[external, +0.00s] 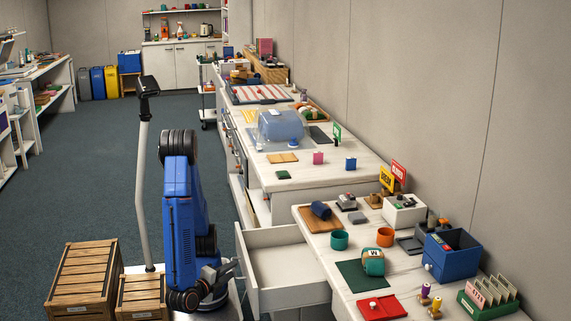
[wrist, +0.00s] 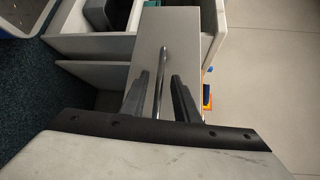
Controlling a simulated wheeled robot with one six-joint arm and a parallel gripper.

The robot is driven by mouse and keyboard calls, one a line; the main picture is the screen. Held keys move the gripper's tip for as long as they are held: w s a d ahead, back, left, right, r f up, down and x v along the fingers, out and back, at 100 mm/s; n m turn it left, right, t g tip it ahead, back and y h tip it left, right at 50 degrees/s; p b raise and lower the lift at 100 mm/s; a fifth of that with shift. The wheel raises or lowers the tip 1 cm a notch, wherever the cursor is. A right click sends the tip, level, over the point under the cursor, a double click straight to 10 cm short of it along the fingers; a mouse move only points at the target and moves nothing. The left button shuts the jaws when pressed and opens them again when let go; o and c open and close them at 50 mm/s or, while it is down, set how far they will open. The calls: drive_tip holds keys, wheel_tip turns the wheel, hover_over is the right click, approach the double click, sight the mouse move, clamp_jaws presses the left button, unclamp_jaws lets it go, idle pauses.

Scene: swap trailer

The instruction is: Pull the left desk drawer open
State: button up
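The left desk drawer (external: 285,268) is pale grey-white and stands well out from the desk in the external view. My gripper (external: 232,268) is low in front of the drawer's front panel (external: 246,272). In the wrist view the front panel (wrist: 180,28) carries a slim metal bar handle (wrist: 163,60). My gripper's two dark fingers (wrist: 159,76) are spread apart, one on each side of the handle. A gap shows between each finger and the bar, so the gripper is open and holds nothing.
The desk top (external: 325,245) above the drawer bears a green cup (external: 339,240), an orange cup (external: 385,237), a blue box (external: 452,258) and other small items. Wooden crates (external: 82,282) stand at the left of my base. The floor (external: 100,180) beyond is clear.

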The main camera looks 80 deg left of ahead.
drive_tip(key=v, duration=1.6)
drive_tip(key=shift+s+d, duration=0.2)
drive_tip(key=shift+s, duration=0.1)
drive_tip(key=shift+r, duration=0.1)
